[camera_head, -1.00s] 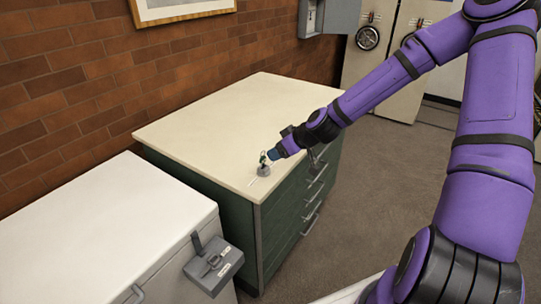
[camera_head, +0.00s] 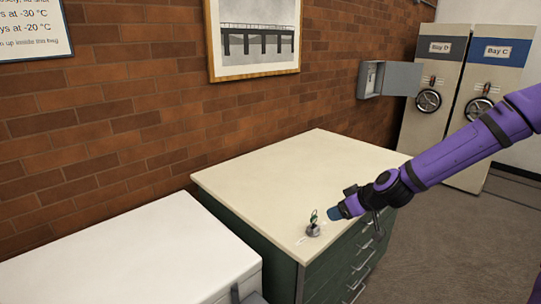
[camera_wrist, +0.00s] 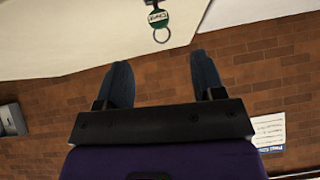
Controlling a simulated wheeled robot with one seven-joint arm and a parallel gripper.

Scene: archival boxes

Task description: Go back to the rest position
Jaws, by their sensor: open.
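My gripper (camera_head: 337,212) is at the end of my purple arm, near the front edge of the cream-topped green cabinet (camera_head: 290,165). In the wrist view its two blue-grey fingers (camera_wrist: 164,82) stand apart with nothing between them. A small grey object with a green tag (camera_head: 313,228) stands on the cabinet top, just left of my gripper and apart from it. In the wrist view the green round tag (camera_wrist: 158,18) and a ring (camera_wrist: 161,36) show beyond the fingertips.
A white chest (camera_head: 130,255) stands left of the cabinet. A brick wall (camera_head: 110,130) with a framed picture (camera_head: 255,38) is behind. An open grey wall box (camera_head: 390,78) and tall bay units (camera_head: 433,85) stand farther back. Grey floor (camera_head: 450,240) is clear at right.

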